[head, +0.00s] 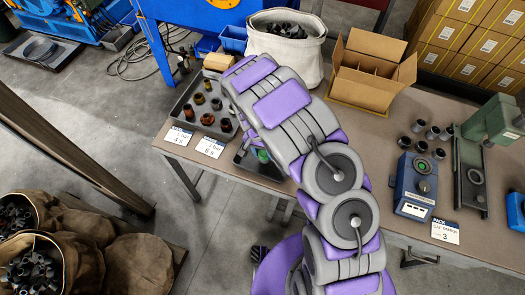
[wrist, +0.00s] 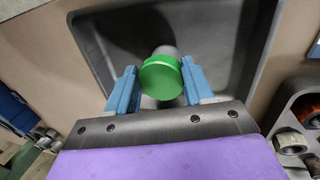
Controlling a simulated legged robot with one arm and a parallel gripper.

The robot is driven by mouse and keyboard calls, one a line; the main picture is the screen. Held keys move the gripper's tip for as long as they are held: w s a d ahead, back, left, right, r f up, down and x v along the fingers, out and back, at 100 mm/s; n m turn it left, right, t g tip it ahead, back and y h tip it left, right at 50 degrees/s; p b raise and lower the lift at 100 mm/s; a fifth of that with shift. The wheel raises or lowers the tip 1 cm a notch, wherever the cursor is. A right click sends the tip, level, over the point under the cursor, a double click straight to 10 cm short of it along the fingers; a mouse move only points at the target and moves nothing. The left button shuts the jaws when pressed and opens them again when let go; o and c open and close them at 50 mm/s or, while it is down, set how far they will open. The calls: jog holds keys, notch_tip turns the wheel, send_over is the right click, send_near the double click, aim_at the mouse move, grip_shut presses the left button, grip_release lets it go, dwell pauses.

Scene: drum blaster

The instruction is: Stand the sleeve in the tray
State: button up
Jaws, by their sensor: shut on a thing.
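The sleeve (wrist: 163,76) shows in the wrist view as a round piece with a bright green end and a grey body behind it. My gripper (wrist: 158,66) has its two blue fingers on either side of it and is shut on it. The sleeve is over the dark tray (wrist: 95,45), within its rim. I cannot tell whether its far end touches the tray floor. In the head view, my purple and grey arm hides most of the gripper and tray; a bit of the green end (head: 263,155) shows beside the arm.
A grey tray of several dark and brown sleeves (head: 207,108) stands left of the arm, with label cards in front. An open carton (head: 370,72) and white bin (head: 287,45) stand behind. A blue box (head: 412,185) and green press (head: 490,122) are at right.

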jog(key=o, duration=1.2)
jog(key=p+v, duration=0.2)
jog(key=v, duration=1.5)
jog(key=shift+w+a, duration=0.1)
jog(key=shift+r, duration=0.1)
